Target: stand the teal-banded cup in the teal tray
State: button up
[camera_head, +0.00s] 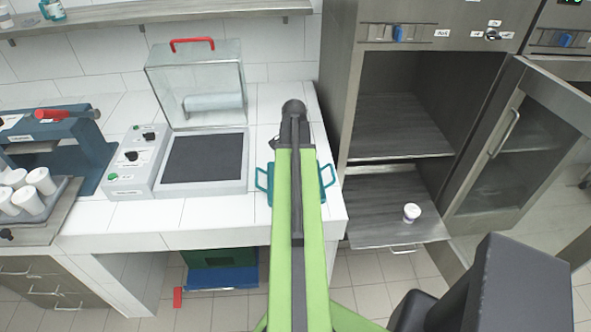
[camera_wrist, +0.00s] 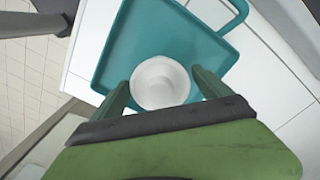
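In the wrist view a white cup (camera_wrist: 160,82) is seen from above, between the two fingers of my gripper (camera_wrist: 161,84). The fingers lie close along its left and right sides; whether they press on it is not clear. The side of the cup is hidden, so its band does not show. The teal tray (camera_wrist: 112,60) is directly below the cup; whether the cup rests on it or hangs just above cannot be told.
Another white cup (camera_head: 411,212) with a dark purplish band stands on the low shelf of the open cabinet (camera_head: 375,225). A glass-lidded machine (camera_head: 205,155) stands left of the tray. Several white cups (camera_head: 28,198) sit at far left. The counter's right edge is close to the tray.

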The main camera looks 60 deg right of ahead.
notch_tip(320, 180, up, 12)
jog(key=p, duration=1.2)
jog(key=shift+r, duration=0.15)
jog(key=shift+w, duration=0.1)
jog(key=w+a+n, duration=0.5)
jog(key=w+a, duration=0.4)
jog(key=a, duration=0.4)
jog(key=w+a+n, duration=0.5)
jog(key=w+a, duration=0.4)
jog(key=a, duration=0.4)
jog(key=w+a+n, duration=0.2)
jog(key=a+n, duration=0.7)
jog(key=a, duration=1.6)
jog(key=shift+w+a+n, duration=0.25)
jog(key=shift+w+n, duration=0.15)
